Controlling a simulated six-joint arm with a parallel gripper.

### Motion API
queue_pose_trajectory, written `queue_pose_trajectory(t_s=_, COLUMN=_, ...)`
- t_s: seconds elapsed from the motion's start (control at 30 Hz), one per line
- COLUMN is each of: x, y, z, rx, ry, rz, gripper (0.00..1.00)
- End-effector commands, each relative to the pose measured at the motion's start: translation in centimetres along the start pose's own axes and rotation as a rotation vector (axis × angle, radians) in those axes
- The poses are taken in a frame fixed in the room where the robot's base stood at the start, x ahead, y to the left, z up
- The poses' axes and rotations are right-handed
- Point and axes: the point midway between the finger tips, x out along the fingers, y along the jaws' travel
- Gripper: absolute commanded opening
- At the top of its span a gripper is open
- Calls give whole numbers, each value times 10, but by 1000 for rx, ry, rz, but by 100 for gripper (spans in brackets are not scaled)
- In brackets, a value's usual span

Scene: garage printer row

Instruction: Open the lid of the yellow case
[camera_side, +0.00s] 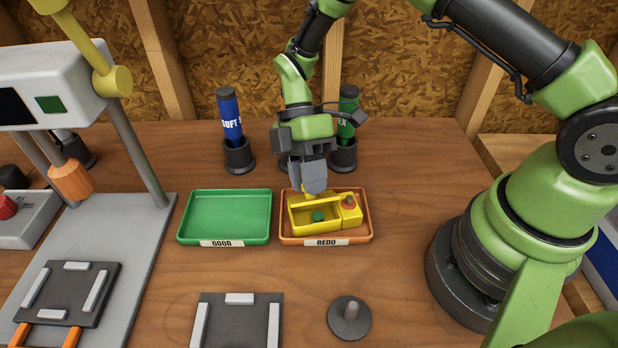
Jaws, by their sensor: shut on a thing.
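The yellow case (299,225) sits in the orange REDO tray (287,239). Its inside shows from above, with a small dark green round piece (318,216) in it. A smaller yellow block with an orange-brown knob (349,202) is at its right end. My gripper (314,188) points down at the back of the case, its jaws shut on a yellow part there that looks like the lid (312,200). The fingers hide much of that part, so its exact angle is hard to tell.
An empty green GOOD tray (226,213) lies left of the orange tray. Blue (230,120) and green (348,118) bottles stand in dark holders behind. A dark plate (238,325) and a round base with a peg (350,317) lie in front.

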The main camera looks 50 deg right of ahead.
Motion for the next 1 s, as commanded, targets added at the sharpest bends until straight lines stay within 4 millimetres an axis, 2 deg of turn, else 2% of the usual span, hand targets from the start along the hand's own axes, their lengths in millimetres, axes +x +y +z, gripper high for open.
queue_pose_trajectory(t_s=0.43, x=0, y=0, z=0, rx=1, ry=2, rz=-10, gripper=1)
queue_pose_trajectory(t_s=0.47, x=0, y=0, z=0, rx=1, ry=2, rz=-10, gripper=32)
queue_pose_trajectory(t_s=0.53, x=0, y=0, z=0, rx=1, ry=2, rz=-10, gripper=48)
queue_pose_trajectory(t_s=0.57, x=0, y=0, z=0, rx=1, ry=2, rz=-10, gripper=51)
queue_pose_trajectory(t_s=0.87, x=-2, y=-1, z=0, rx=1, ry=3, rz=-8, gripper=51)
queue_pose_trajectory(t_s=1.0, x=-15, y=-9, z=-4, rx=0, ry=4, rz=-5, gripper=51)
